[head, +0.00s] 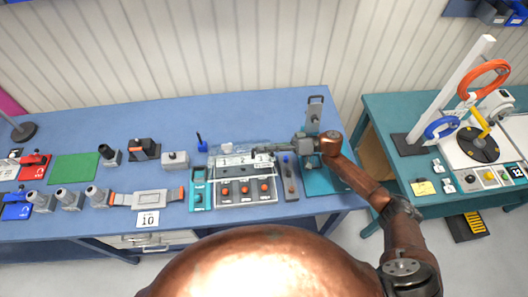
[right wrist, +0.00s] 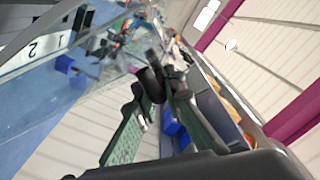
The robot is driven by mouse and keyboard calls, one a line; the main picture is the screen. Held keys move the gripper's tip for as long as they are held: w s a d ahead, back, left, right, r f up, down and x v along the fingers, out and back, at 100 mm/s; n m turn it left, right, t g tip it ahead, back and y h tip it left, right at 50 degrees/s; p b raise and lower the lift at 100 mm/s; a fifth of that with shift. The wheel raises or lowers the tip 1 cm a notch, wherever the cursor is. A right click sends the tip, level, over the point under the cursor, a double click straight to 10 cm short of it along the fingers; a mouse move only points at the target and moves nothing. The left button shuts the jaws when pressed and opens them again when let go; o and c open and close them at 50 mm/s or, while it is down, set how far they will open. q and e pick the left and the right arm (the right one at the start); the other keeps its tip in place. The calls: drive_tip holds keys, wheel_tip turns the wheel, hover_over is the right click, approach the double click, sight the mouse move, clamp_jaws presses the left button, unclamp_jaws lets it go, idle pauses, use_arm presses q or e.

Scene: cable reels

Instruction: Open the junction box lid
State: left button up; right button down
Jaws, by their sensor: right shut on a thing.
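The junction box (head: 217,202) is a grey box at the right part of the blue table. Its row of red-orange knobs shows at the front. Its clear lid (head: 228,158) appears raised and tilted at the back of the box, and its far edges are hard to make out. A clear sheet (right wrist: 72,110) that looks like the lid fills the left of the right wrist view. My right gripper (head: 259,150) comes in from the right and is shut at the lid's right side. Its dark fingertips (right wrist: 163,78) meet there; the exact grip is blurred. My left gripper is out of view.
A teal device (head: 199,190) stands left of the box. A dark panel with a blue knob (head: 289,178) and a teal stand (head: 316,110) are to the right, close to my arm. Several cable fittings lie left. A second teal table (head: 385,110) holds cable reels.

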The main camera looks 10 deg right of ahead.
idle(0.3)
drive_tip(key=c, duration=2)
unclamp_jaws()
drive_tip(key=d, duration=1.2)
drive_tip(key=shift+c, duration=0.4)
